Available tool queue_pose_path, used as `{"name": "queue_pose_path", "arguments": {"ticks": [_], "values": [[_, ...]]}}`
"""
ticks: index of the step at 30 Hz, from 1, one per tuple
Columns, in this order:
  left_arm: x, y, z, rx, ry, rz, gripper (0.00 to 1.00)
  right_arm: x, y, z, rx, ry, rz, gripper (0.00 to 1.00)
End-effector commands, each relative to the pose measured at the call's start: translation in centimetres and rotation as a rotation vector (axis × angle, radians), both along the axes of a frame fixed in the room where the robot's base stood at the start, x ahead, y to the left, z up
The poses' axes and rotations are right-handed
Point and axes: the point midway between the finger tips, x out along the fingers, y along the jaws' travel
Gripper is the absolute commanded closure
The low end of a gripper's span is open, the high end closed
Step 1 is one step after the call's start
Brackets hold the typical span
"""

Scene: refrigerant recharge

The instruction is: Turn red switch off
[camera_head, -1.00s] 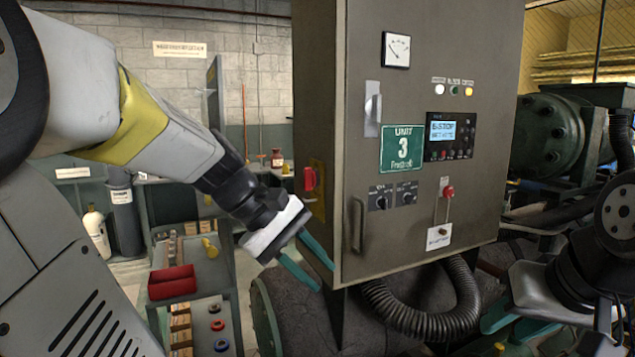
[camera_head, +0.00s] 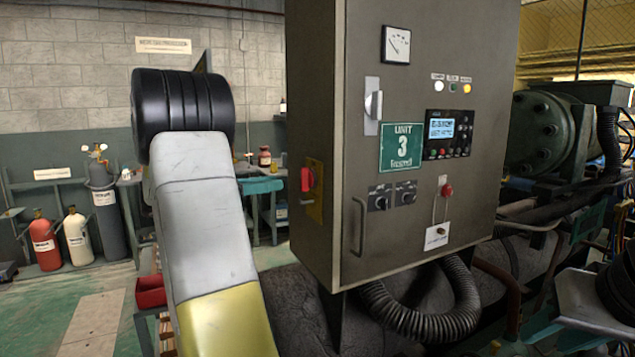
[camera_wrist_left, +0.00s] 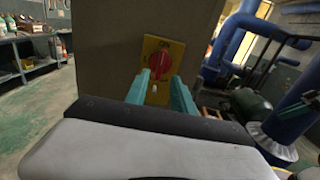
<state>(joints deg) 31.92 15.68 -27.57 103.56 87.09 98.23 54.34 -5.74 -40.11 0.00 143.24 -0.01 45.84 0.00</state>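The red switch (camera_head: 307,179) is a rotary handle on a yellow plate (camera_head: 316,204), on the left side of the grey cabinet (camera_head: 375,230). In the left wrist view the red switch (camera_wrist_left: 160,62) stands roughly upright, slightly tilted, below an "ON" mark. My left gripper (camera_wrist_left: 160,82) is open. Its teal fingers point at the plate, one to each side below the handle, with the gap empty; contact cannot be told. In the head view my left gripper (camera_head: 262,186) is mostly hidden behind my arm. My right gripper (camera_head: 540,325) is at the lower right, partly cut off.
A corrugated hose (camera_head: 425,318) hangs under the cabinet. The cabinet front carries a display panel (camera_head: 449,134) and a small red button (camera_head: 447,190). Gas cylinders (camera_head: 78,240) stand by the back wall. A red bin (camera_head: 150,292) is left of my arm. Floor at left is open.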

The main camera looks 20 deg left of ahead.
Motion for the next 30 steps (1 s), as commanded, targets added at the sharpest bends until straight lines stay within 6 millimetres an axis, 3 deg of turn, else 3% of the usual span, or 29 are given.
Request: {"name": "queue_pose_path", "arguments": {"ticks": [16,21,30], "values": [[5.1,-4.5,0.0,0.002,-0.001,-0.004,0.7,0.0,0.0,0.0,0.0,0.0,0.0,0.64],[5.0,-4.3,0.0,0.002,-0.001,-0.001,1.0,0.0,0.0,0.0,0.0,0.0,0.0,0.64],[4.9,-4.3,0.0,0.002,-0.001,0.0,1.0,0.0,0.0,0.0,0.0,0.0,0.0,0.64]]}}
